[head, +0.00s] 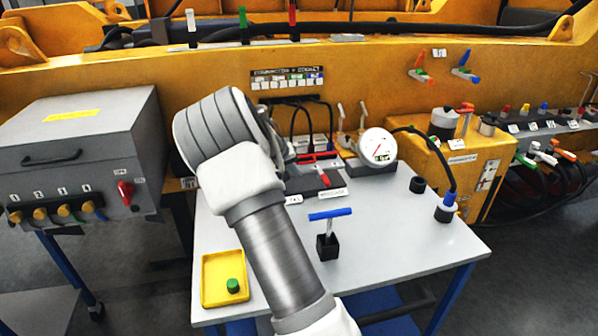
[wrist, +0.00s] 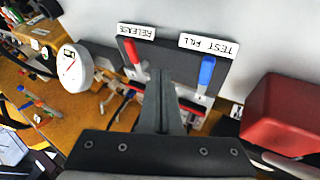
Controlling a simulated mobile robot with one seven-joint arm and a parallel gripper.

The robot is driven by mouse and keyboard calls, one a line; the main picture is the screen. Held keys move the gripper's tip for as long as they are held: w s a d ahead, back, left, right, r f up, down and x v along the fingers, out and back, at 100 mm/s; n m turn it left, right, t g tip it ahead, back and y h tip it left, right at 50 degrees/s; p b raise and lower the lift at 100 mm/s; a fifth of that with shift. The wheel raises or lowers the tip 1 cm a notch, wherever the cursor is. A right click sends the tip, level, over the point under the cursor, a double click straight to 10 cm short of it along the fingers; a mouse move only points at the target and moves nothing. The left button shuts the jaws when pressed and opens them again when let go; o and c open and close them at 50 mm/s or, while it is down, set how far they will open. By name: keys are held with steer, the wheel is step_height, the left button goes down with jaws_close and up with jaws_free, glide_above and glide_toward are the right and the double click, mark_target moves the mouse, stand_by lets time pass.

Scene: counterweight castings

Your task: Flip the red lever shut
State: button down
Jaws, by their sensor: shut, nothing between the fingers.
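The red lever (wrist: 130,55) shows in the wrist view on a dark plate (wrist: 160,52), beside the upside-down RELEASE label (wrist: 137,31). In the head view the red lever (head: 325,180) is small, just right of my arm. A blue lever (wrist: 207,72) stands on the same plate by the TEST FILL label (wrist: 210,45). My gripper (wrist: 164,75) is shut and empty. Its fingertips appear between the two levers, nearer the red one; whether they touch anything I cannot tell. In the head view my arm hides the gripper and the blue lever.
A white gauge (head: 378,146) stands right of the lever plate. A red block (wrist: 290,115) is at the wrist view's right. On the table (head: 400,250) are a blue T-handle (head: 330,214) and a yellow tray (head: 208,290). The table's front right is clear.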

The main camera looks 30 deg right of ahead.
mark_target(324, 177)
steer(key=x, duration=0.7)
steer(key=shift+d+f, duration=0.2)
steer(key=shift+s+d+r, duration=0.1)
steer(key=shift+s+d, duration=0.1)
steer(key=shift+d, duration=0.4)
steer(key=shift+s+d+r, duration=0.15)
steer(key=shift+d, duration=0.45)
steer(key=shift+s+d+p, duration=0.15)
steer(key=shift+d+p, duration=0.15)
steer(key=shift+d, duration=0.3)
